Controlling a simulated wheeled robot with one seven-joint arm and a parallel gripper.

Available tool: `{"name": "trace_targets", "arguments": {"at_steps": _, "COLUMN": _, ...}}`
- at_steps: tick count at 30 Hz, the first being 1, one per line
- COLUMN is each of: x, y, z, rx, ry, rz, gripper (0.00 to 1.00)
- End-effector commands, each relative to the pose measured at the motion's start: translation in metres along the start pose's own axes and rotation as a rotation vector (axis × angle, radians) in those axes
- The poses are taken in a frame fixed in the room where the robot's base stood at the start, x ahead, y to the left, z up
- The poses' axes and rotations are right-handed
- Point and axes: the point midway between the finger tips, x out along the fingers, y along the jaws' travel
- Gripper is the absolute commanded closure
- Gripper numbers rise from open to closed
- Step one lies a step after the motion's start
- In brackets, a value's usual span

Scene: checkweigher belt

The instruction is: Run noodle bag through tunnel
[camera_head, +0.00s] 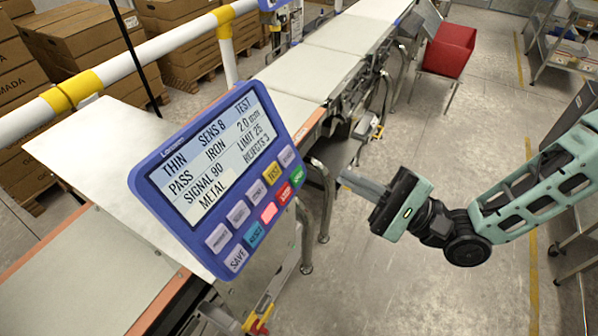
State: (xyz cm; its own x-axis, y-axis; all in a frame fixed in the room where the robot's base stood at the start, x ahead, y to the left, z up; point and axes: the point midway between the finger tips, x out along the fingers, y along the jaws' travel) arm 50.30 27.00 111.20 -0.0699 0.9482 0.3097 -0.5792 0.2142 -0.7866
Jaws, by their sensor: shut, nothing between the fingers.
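A blue control panel (150,178) stands large in the middle left. Its screen (222,160) reads THIN, SENS 8, TEST, PASS, IRON 2.0, SIGNAL 90, LIMIT 25, METAL and REJECTS 3. Rows of coloured buttons (255,212) lie below the screen. Behind the panel is a pale metal housing (85,145) across the belt, which looks like the tunnel; its opening is hidden. The near belt (70,255) looks bare. I see no noodle bag. My gripper (346,177) is shut and empty, right of the panel, apart from it, over the floor.
Further belt sections (345,35) run to the back, with a red bin (448,50) on legs beside them. A white and yellow rail (150,48) and stacked cartons (80,40) are at the left. Metal legs (325,205) stand beside my gripper. Floor (390,270) below is clear.

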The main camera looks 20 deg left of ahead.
Motion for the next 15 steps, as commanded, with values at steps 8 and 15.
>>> {"name": "trace_targets", "arguments": {"at_steps": 8, "x": -0.018, "y": -0.016, "z": 0.015, "rx": -0.002, "ry": 0.001, "rz": 0.000, "gripper": 1.00}}
{"name": "trace_targets", "arguments": {"at_steps": 15, "x": -0.030, "y": -0.023, "z": 0.022, "rx": -0.001, "ry": 0.000, "rz": 0.000, "gripper": 1.00}}
